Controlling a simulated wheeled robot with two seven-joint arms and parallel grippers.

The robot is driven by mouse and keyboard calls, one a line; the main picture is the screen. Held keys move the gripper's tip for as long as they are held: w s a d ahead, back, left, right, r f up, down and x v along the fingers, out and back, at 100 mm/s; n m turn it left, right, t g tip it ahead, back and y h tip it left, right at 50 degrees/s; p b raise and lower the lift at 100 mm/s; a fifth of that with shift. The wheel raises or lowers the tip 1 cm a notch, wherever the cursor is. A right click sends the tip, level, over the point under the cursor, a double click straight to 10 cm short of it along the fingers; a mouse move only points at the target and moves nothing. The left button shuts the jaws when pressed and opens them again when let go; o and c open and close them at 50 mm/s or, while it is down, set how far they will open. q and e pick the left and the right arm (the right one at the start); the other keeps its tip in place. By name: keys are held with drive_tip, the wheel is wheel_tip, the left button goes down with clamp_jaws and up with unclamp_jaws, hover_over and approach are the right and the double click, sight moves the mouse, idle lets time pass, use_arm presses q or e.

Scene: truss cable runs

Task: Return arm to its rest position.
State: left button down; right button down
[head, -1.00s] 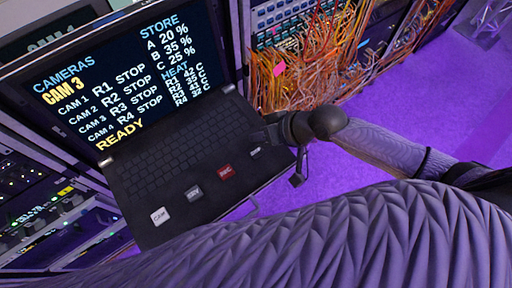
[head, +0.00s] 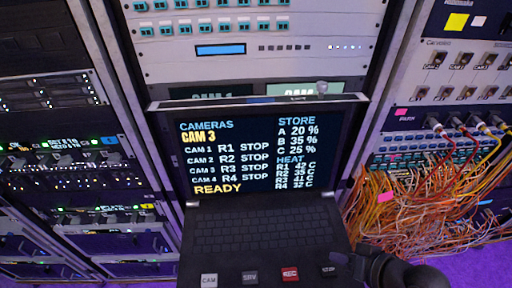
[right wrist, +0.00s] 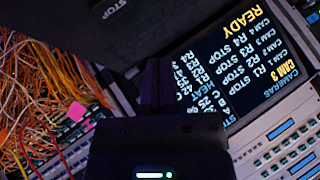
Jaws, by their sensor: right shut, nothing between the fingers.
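My right gripper (head: 350,264) shows at the bottom right of the head view, by the lower right corner of the laptop console (head: 255,238), close to the STOP key (head: 329,271). It is shut with nothing in it. Whether it touches the console cannot be told. In the right wrist view its dark body (right wrist: 155,110) fills the lower middle, with the console screen (right wrist: 225,60) upper right. My left gripper is not in view.
The screen (head: 250,155) reads CAM 3 and READY. CAM (head: 209,280), SRV (head: 249,278) and red REC (head: 290,274) keys line the console's front. Orange cables (head: 400,215) hang at the right rack, close to my right arm. Racks stand behind and left.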

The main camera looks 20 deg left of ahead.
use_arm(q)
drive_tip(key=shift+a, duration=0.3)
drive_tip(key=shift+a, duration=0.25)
